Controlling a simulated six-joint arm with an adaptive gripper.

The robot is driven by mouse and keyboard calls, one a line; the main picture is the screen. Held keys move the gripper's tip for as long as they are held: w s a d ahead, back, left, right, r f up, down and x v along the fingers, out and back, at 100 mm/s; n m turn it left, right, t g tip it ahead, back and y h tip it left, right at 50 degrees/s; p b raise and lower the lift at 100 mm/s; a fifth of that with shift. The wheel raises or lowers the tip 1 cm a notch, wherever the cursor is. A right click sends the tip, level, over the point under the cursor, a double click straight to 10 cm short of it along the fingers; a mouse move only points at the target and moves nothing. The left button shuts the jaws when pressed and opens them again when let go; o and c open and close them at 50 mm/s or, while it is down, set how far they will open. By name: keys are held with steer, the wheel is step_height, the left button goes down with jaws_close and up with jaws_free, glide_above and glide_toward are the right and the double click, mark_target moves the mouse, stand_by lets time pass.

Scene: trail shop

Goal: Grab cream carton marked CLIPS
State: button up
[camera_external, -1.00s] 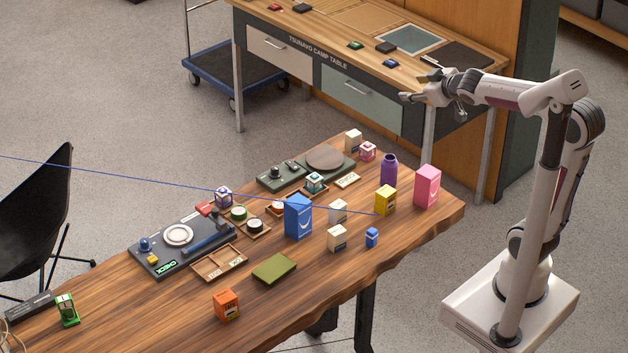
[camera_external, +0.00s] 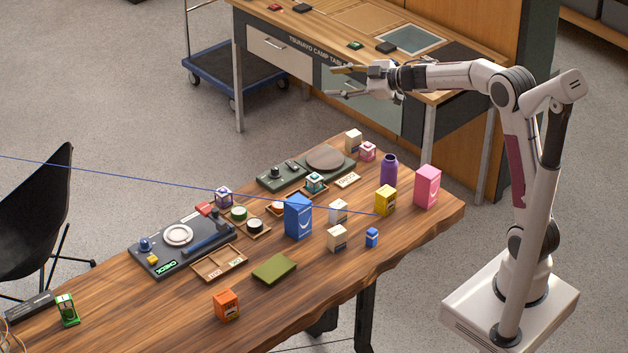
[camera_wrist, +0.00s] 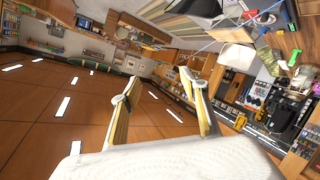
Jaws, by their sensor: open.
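Three cream cartons stand on the wooden table in the external view. One cream carton (camera_external: 353,140) is at the far end by the pink lantern. A second cream carton (camera_external: 338,212) stands right of the blue carton, and a third cream carton (camera_external: 337,239) stands just in front of it. Their printing is too small to read, so I cannot tell which is marked CLIPS. My gripper (camera_external: 338,82) is open and empty, raised in the air beyond the table's far edge, apart from all cartons. In the wrist view the open fingers (camera_wrist: 160,108) show with no carton between them.
Near the cream cartons stand a blue carton (camera_external: 298,217), a small blue box (camera_external: 372,237), a yellow carton (camera_external: 385,200), a purple bottle (camera_external: 389,170) and a pink carton (camera_external: 427,186). A thin blue line crosses the view. The table's front right edge is mostly clear.

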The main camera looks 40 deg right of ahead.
steer(key=w+a+f+n+g+y, duration=0.1)
steer(key=a+f+n+g+y, duration=0.25)
steer(key=f, duration=0.45)
steer(key=n+g+y, duration=0.3)
steer(key=n+g, duration=0.1)
steer(key=g, duration=0.6)
glide_toward(338, 213)
steer(key=w+a+r, duration=0.1)
steer(key=a+r, duration=0.2)
steer(key=a, duration=0.1)
steer(key=shift+w+a+m, duration=0.15)
steer(key=shift+w+m, duration=0.1)
steer(key=shift+w, duration=0.05)
steer(key=shift+f, duration=1.7)
steer(key=shift+f, duration=0.1)
